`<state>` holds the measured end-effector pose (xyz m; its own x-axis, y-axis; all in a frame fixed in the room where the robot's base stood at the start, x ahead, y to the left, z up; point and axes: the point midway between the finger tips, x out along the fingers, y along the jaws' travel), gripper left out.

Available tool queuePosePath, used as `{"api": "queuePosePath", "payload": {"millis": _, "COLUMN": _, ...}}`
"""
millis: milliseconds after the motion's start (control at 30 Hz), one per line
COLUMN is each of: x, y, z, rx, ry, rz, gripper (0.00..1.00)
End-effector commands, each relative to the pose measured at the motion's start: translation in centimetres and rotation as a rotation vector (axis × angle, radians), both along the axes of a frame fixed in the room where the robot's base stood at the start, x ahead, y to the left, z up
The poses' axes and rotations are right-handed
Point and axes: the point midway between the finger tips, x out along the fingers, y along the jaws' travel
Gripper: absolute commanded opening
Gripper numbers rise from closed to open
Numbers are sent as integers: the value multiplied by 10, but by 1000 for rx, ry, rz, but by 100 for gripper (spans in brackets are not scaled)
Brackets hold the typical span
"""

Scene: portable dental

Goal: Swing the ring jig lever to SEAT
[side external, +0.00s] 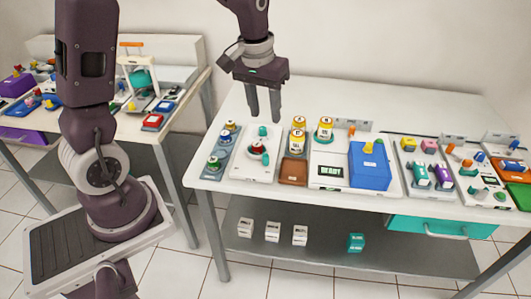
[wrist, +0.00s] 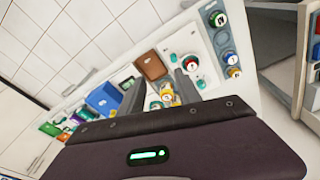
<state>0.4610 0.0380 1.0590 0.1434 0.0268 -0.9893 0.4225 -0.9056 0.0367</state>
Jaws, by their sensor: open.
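A white plate (side external: 241,170) on the bench carries a red round part (side external: 258,147) with teal pieces beside it; this looks like the ring jig. One teal piece (side external: 263,131) stands at its far side and another (side external: 265,158) at its near side. I cannot tell which one is the lever, and no SEAT mark is readable. In the wrist view the plate (wrist: 213,66) shows with its red part (wrist: 192,62).
A blue strip with several capped pots (side external: 213,163) lies left of the plate. Yellow-capped jars (side external: 325,130), a brown tray (side external: 293,171), a READY display (side external: 330,172) and a blue box (side external: 369,167) stand to its right.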

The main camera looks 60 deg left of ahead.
Motion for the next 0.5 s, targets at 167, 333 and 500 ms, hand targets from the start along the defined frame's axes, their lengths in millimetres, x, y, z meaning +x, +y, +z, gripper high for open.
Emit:
{"api": "queuePosePath", "payload": {"millis": 167, "x": 33, "y": 40, "z": -91, "rx": -32, "ry": 113, "rz": 138, "gripper": 40}}
{"api": "queuePosePath", "payload": {"millis": 333, "x": 38, "y": 50, "z": -125, "rx": -39, "ry": 142, "rz": 174, "gripper": 40}}
{"api": "queuePosePath", "payload": {"millis": 500, "x": 37, "y": 50, "z": -157, "rx": -40, "ry": 145, "rz": 174, "gripper": 40}}
